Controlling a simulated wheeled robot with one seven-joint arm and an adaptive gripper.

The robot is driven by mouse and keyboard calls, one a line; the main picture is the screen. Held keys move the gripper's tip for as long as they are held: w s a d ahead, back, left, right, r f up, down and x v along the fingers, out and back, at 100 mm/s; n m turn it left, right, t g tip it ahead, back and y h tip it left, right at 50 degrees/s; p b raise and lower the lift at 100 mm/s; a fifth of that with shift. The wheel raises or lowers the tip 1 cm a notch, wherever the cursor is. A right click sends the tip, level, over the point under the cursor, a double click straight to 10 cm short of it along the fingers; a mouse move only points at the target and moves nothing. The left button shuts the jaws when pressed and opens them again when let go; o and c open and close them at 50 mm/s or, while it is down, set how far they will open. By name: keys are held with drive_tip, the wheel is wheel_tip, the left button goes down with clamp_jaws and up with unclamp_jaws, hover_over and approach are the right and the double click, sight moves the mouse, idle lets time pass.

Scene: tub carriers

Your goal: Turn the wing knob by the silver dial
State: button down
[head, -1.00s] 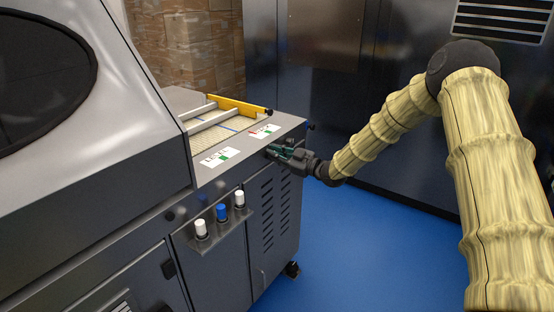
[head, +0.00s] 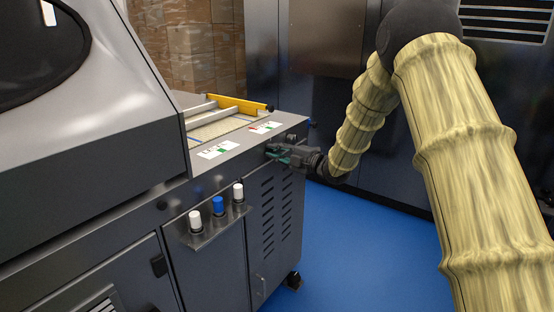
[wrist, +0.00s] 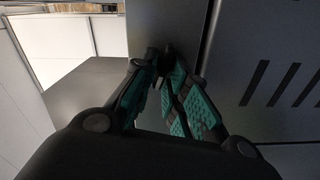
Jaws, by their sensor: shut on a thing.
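My gripper (head: 273,152) is at the upper part of the machine's dark front panel, near its right end. In the wrist view, its green-padded fingers (wrist: 162,62) close on a small dark thing against the panel. This looks like the wing knob (wrist: 163,60), but it is mostly hidden between the fingertips, so its angle cannot be read. In the head view the knob is covered by the fingers. I cannot make out a silver dial in either view.
The grey machine (head: 90,155) fills the left. A bracket with white and blue bottles (head: 218,206) sticks out left of and below my gripper. A yellow bar (head: 238,105) lies on top. Blue floor (head: 370,255) is clear at right. Dark cabinets (head: 350,100) stand behind.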

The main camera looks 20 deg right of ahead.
drive_tip(key=shift+f+n+b, duration=0.15)
drive_tip(key=shift+n+b, duration=0.95)
drive_tip(key=shift+n, duration=0.1)
drive_tip(key=c, duration=1.6)
unclamp_jaws()
drive_tip(key=shift+o, duration=0.2)
drive_tip(key=v, duration=1.2)
drive_tip(key=shift+d, duration=0.1)
